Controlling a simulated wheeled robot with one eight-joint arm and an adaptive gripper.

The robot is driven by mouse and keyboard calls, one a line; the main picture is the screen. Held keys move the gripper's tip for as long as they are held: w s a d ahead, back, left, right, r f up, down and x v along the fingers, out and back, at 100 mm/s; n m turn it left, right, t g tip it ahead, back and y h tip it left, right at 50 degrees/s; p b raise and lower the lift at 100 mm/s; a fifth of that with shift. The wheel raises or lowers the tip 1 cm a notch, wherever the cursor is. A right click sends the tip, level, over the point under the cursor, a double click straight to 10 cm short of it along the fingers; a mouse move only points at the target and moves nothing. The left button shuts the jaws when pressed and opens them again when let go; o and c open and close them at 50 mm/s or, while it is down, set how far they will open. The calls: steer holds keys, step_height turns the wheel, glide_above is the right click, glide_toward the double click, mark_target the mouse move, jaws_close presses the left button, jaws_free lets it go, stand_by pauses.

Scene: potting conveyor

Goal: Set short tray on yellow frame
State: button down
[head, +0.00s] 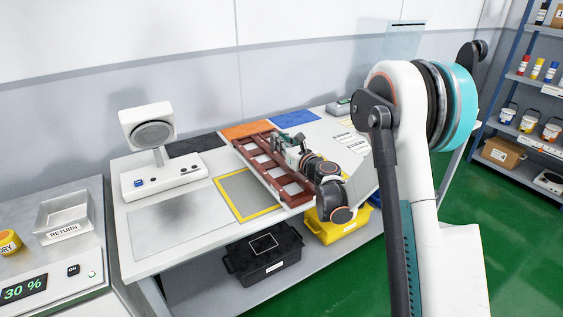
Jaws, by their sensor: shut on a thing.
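The brown-red tray (261,169), a ladder-like piece with several open compartments, lies slantwise over the middle of the white table. My gripper (291,152) is at the tray's right long side and is shut on it; the fingertips are small and partly hidden by the wrist. The yellow frame (227,201) is a yellow outline around a grey patch on the table, just left of the tray. The tray's near part covers the frame's right side in this view. I cannot tell whether the tray touches the table or hangs just above it.
An orange mat (240,131), a blue mat (297,119) and a dark mat (196,143) lie along the table's back. A white device with a round head (152,134) stands at the left. A black crate (264,262) and a yellow crate (343,229) sit below.

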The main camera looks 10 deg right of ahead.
mark_target(274, 148)
steer(key=shift+f+b, duration=0.95)
steer(key=shift+f, duration=1.9)
steer(key=shift+f, duration=0.1)
steer(key=c, duration=1.7)
jaws_free()
steer(key=shift+s, duration=0.1)
